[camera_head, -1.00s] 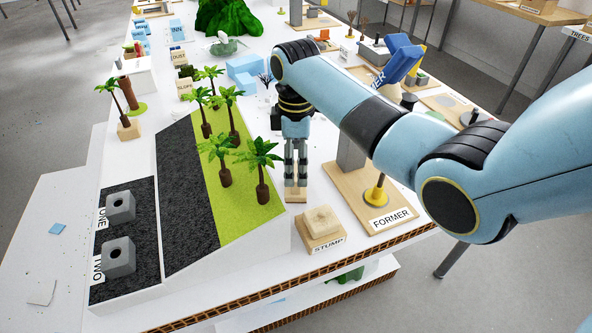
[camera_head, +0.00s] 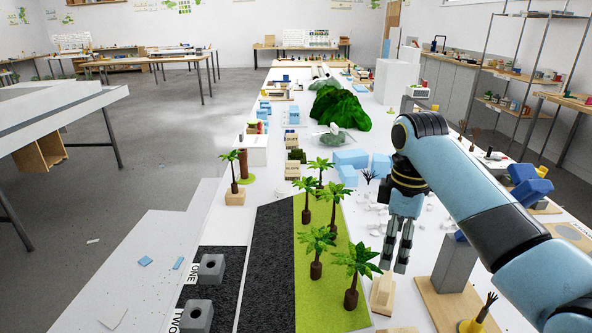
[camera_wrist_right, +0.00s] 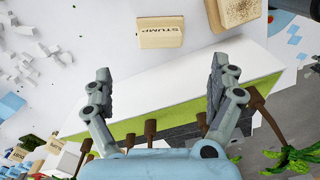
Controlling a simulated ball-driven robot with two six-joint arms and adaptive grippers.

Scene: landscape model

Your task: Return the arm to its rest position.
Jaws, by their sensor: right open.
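My right arm (camera_head: 480,205) is light blue with dark joints. It comes in from the lower right and bends down at its elbow. Its gripper (camera_head: 396,268) hangs pointing down over the white table, right of the palm trees and just beyond a small wooden block (camera_head: 382,296). In the right wrist view the gripper (camera_wrist_right: 160,68) has its two fingers wide apart, with nothing held between them. A wooden block labelled STUMP (camera_wrist_right: 158,32) lies past the fingertips there. My left gripper is not in view.
Several model palm trees (camera_head: 316,242) stand on a green strip (camera_head: 310,295) left of the gripper. A grey post (camera_head: 452,264) on a wooden base stands close on its right. Blue blocks (camera_head: 350,158) and a green hill (camera_head: 340,108) are farther back. Two grey blocks stand front left.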

